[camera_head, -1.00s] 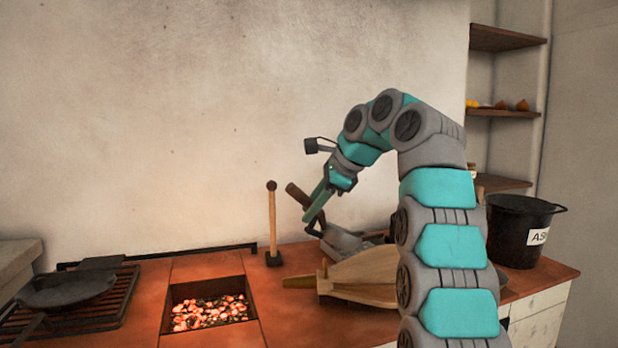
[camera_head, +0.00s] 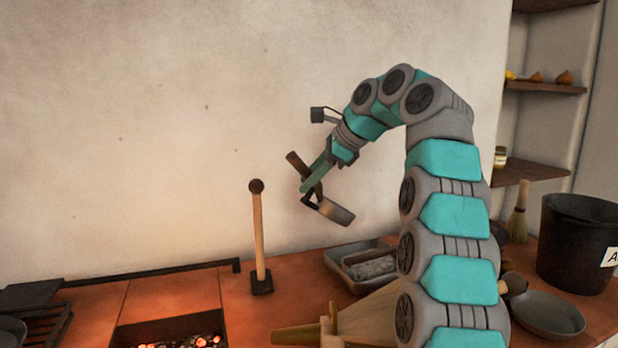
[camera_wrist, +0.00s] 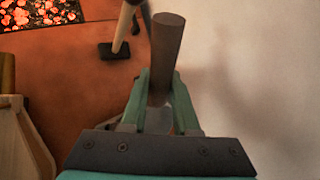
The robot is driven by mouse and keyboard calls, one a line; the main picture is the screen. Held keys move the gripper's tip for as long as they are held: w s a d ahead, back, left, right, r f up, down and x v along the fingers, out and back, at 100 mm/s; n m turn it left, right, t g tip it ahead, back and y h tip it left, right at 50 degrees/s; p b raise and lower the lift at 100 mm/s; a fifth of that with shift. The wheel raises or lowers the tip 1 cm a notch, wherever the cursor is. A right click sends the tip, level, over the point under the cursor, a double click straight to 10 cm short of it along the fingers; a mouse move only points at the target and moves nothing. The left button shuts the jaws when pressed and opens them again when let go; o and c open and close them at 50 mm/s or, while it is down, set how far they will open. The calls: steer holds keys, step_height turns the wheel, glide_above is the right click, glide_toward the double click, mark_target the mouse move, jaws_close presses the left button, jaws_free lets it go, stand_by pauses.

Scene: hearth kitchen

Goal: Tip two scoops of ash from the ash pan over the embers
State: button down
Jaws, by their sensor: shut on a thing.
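My gripper (camera_head: 322,178) is shut on the dark wooden handle of a small metal scoop (camera_head: 334,212). The scoop hangs in the air above the ash pan (camera_head: 385,250), clear of it. Whether ash lies in the scoop cannot be told. The handle (camera_wrist: 166,45) shows between my jaws (camera_wrist: 163,92) in the wrist view; the scoop's bowl is mostly hidden there. The grey ash pan holds pale ash (camera_head: 370,268) and is partly hidden behind my arm. The glowing embers (camera_head: 195,342) lie in a sunken pit at the lower left; they also show in the wrist view (camera_wrist: 38,12).
A wooden-handled tool (camera_head: 258,235) stands upright between embers and ash pan. Wooden bellows (camera_head: 362,318) lie in front of the pan. A black bucket (camera_head: 578,245), a shallow dish (camera_head: 546,316) and a brush (camera_head: 519,215) are on the right. A grate is at far left.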

mark_target(313, 190)
steer(key=shift+s+a+f, duration=0.1)
steer(key=shift+f, duration=1.5)
steer(key=shift+d+f, duration=0.15)
steer(key=shift+f, duration=0.95)
steer(key=shift+d+f, duration=0.1)
steer(key=shift+f, duration=1)
steer(key=shift+f+b, duration=0.35)
steer(key=shift+f, duration=0.05)
steer(key=shift+w+d+f+p, duration=0.1)
steer(key=shift+w+d+f, duration=0.35)
steer(key=shift+d, duration=0.7)
steer(key=shift+w+d+f+p, duration=0.15)
steer(key=shift+w+d+f, duration=0.35)
steer(key=shift+d, duration=0.65)
steer(key=shift+w+d+f+p, duration=0.1)
steer(key=shift+w+d+f, duration=0.15)
steer(key=shift+w+d, duration=0.65)
steer(key=shift+s+d, duration=0.25)
steer(key=shift+s, duration=0.05)
